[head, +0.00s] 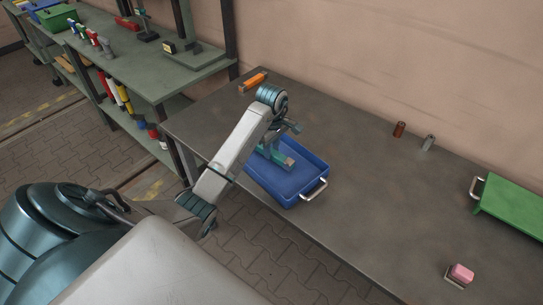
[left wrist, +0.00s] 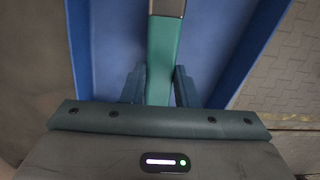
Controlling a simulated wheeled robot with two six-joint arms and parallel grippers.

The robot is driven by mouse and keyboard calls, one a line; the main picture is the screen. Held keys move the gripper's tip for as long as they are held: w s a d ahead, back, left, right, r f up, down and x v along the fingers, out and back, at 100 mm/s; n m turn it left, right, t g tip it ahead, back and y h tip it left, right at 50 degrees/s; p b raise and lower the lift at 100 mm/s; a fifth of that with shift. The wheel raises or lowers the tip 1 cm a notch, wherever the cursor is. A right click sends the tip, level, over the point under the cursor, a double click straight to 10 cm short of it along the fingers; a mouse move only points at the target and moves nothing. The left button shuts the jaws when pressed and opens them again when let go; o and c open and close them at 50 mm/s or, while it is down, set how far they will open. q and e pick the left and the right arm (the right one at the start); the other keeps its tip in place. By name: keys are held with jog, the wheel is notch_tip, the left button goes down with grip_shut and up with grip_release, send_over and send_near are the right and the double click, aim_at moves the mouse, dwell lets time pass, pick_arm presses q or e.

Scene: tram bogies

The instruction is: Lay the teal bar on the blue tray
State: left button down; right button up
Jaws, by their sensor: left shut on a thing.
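The blue tray (head: 291,185) sits at the near edge of the grey table, with a metal handle on its right end. The teal bar (head: 284,160) is over the inside of the tray, partly hidden by my arm. In the left wrist view the teal bar (left wrist: 162,55) runs up between the fingers and has a metallic end. My left gripper (left wrist: 160,88) is shut on the bar, above the floor of the blue tray (left wrist: 215,40). I cannot tell whether the bar touches the tray floor. My right gripper is not in view.
An orange block (head: 253,82) lies at the table's back left. A brown cylinder (head: 399,129) and a grey cylinder (head: 428,142) stand near the wall. A green tray (head: 512,207) and a pink block (head: 461,273) are at the right. The table's middle is clear.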

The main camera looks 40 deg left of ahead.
pick_arm(q)
jog(key=shift+f, duration=1)
jog(key=c, duration=1.6)
grip_release()
jog(key=shift+f, duration=0.1)
jog(key=o, duration=0.5)
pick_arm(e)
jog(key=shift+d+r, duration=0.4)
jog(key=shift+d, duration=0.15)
